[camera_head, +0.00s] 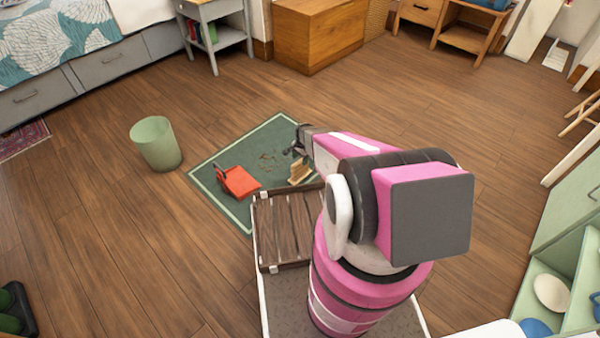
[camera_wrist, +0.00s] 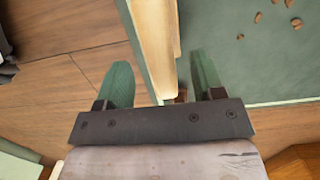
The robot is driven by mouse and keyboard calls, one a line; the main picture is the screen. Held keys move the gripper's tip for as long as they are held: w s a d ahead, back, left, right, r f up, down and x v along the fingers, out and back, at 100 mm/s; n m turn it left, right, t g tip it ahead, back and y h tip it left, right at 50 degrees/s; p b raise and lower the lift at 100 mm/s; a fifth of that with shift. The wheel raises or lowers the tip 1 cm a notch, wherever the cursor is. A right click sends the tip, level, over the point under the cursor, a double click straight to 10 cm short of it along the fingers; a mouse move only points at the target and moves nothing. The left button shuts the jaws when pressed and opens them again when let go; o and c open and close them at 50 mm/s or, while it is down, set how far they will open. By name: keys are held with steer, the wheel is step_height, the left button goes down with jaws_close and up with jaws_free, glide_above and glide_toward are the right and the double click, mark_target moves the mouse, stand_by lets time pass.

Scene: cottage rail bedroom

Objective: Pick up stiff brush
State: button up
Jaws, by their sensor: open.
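The stiff brush (camera_head: 300,173), a tan wooden piece, is on the green mat near its right edge, just below my gripper (camera_head: 296,150) in the head view. In the wrist view, the pale wooden brush (camera_wrist: 153,45) runs from the top edge down between the green fingertips of my gripper (camera_wrist: 161,75). The fingers are open, one on each side of it. The brush's far end is out of the wrist view.
A red dustpan (camera_head: 240,182) and small brown debris (camera_head: 268,157) are on the green mat (camera_head: 215,165). A pale green bin (camera_head: 156,144) stands to the left. A wooden chest (camera_head: 315,37) stands behind. Open floor surrounds the mat.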

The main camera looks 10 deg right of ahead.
mark_target(300, 161)
steer(key=f, duration=0.4)
steer(key=shift+s+a+f, duration=0.15)
steer(key=shift+a+f, duration=0.05)
steer(key=shift+f, duration=0.2)
jaws_close()
steer(key=shift+r, duration=0.1)
